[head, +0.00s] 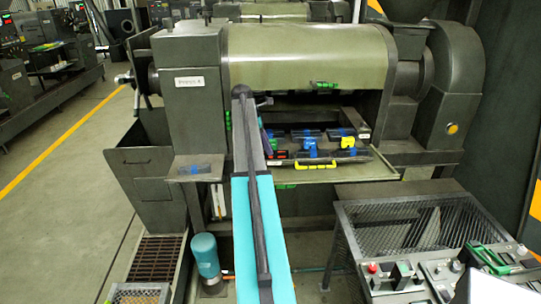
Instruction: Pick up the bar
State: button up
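A long, thin dark grey bar (257,215) shows in the middle of the head view. It runs from the bottom edge up toward the front of the press and has a rounded knob (241,91) at its far end. It lies along, or just above, a long piece that is grey at the far end and cyan (279,245) nearer me. I cannot tell whether this piece is part of my own arm, or whether the bar rests on it. I cannot make out my gripper in this view, and no hold on the bar is visible.
Behind the bar stands a large grey-green press (305,57) with an open tray (325,175) holding blue, yellow and red parts. A mesh-topped stand (420,225) and a control panel (440,275) are at right. A teal cylinder (205,255) and a floor grate (157,257) are at lower left. Open floor (70,200) lies at left.

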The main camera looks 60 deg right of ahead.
jog(key=shift+p+x, duration=0.35)
jog(key=shift+x, duration=0.95)
grip_shut()
